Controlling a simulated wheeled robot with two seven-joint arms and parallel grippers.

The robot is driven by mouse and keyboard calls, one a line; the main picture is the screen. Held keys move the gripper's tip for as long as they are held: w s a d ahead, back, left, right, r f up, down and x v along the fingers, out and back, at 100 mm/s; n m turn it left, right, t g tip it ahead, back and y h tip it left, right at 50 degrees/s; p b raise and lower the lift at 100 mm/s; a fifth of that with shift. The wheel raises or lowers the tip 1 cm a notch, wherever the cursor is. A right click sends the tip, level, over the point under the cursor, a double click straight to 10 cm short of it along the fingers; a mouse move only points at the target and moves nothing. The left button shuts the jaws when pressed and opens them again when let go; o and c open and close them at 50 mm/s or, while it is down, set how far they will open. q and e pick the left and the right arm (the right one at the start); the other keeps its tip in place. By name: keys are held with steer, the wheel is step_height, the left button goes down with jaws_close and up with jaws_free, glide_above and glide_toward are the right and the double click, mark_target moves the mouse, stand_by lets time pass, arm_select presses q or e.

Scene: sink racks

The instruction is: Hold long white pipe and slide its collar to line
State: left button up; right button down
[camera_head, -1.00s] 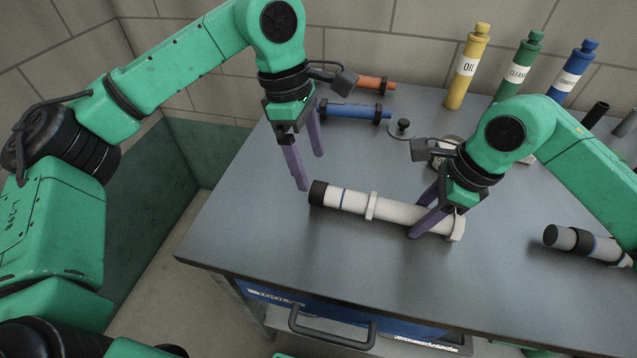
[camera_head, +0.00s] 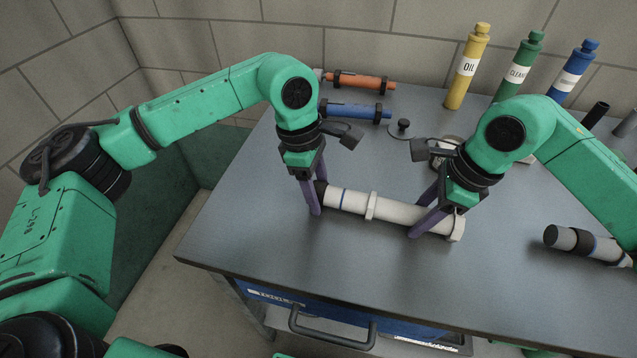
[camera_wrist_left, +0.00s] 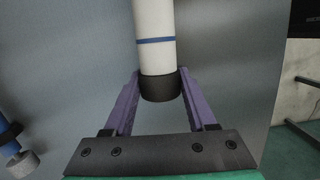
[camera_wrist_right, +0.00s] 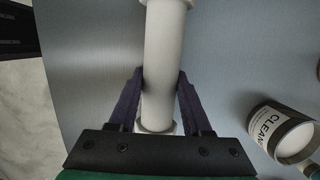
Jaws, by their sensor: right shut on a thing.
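The long white pipe (camera_head: 400,212) lies on the table, with a black end cap (camera_head: 321,190) at its left end and a flange (camera_head: 458,228) at its right end. A blue line (camera_head: 344,198) rings it near the black end; the line also shows in the left wrist view (camera_wrist_left: 155,41). The white collar (camera_head: 371,206) sits right of the line, apart from it. My right gripper (camera_head: 428,220) is shut on the pipe near the flange. My left gripper (camera_head: 316,203) is open, its fingers on either side of the black cap (camera_wrist_left: 161,88), with small gaps showing.
A grey and black pipe piece (camera_head: 575,240) lies at the right. Orange (camera_head: 365,83) and blue (camera_head: 352,110) tubes lie at the back. Yellow (camera_head: 467,68), green and blue bottles stand behind my right arm. The table (camera_head: 290,250) in front of the pipe is clear.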

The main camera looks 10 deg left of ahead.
mark_target(333, 190)
arm_select(q)
steer(key=shift+d, duration=1.5)
steer(key=o, duration=1.2)
steer(key=shift+a, duration=0.1)
steer(key=shift+r, duration=3.55)
arm_select(e)
steer(key=shift+c, duration=1.3)
jaws_free()
